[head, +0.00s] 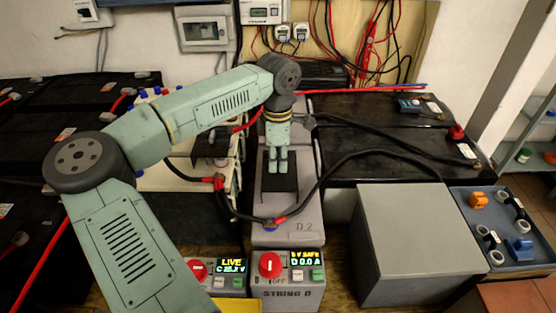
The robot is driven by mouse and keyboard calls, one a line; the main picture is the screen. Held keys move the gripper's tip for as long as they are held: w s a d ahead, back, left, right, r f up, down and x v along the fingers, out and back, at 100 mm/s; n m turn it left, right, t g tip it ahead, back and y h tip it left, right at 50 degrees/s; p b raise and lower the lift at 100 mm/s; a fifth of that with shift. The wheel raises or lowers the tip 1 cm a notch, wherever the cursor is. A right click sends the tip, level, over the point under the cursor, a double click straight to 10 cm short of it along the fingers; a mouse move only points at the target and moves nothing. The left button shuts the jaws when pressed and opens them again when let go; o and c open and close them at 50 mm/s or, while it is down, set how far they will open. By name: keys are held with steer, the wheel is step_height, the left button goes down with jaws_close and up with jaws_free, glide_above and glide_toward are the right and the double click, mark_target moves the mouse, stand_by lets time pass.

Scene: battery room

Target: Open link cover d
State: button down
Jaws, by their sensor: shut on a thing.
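Link cover d looks to be the black plate (279,184) on top of the grey case (290,213) marked D.2, above the panel labelled STRING D. My gripper (277,170) points down over the plate from the far side. Its fingers are closed together on a part of the cover. They hide that part, and the grip itself is too small to see clearly. The plate seems to lie flat on the case; I cannot tell if it is raised at all.
A black cable (326,169) with a red-and-blue end curves beside the cover. The STRING D panel (288,272) has a red knob and lit display. Left of it, another panel (217,277) reads LIVE. A grey box (414,235) and blue tray (505,255) stand right.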

steer(key=c, duration=1.7)
jaws_free()
step_height(320, 180, up, 12)
